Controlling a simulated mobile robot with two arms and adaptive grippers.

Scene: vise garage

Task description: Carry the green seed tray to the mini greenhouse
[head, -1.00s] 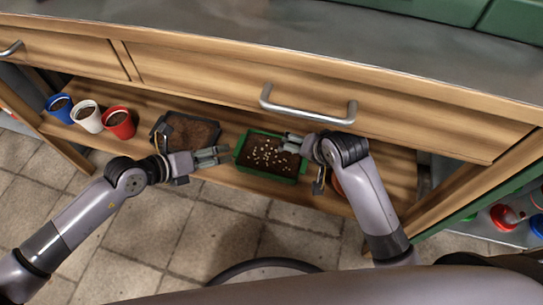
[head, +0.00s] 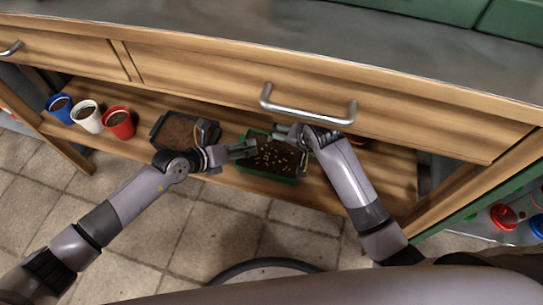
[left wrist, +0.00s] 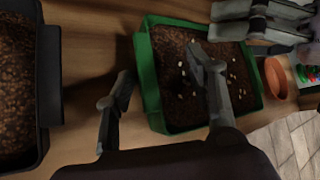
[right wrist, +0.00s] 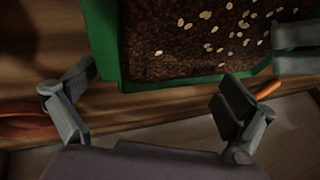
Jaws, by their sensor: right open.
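The green seed tray (head: 268,174), full of dark soil with pale seeds, sits on the wooden shelf under the drawers. It also shows in the left wrist view (left wrist: 150,75) and right wrist view (right wrist: 150,83). My left gripper (head: 248,149) is open at the tray's left side. In the left wrist view one finger is outside the left wall and the other above the soil; contact is unclear. My right gripper (head: 284,134) is open at the tray's right back part; its fingers (right wrist: 150,100) are apart near a tray wall. I see no mini greenhouse.
A black soil tray (head: 160,140) lies left of the green one. Blue (head: 58,108), white (head: 88,118) and red (head: 119,124) pots stand farther left. A terracotta pot (left wrist: 275,78) is close on the right. The drawer front with its handle (head: 308,113) overhangs the shelf.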

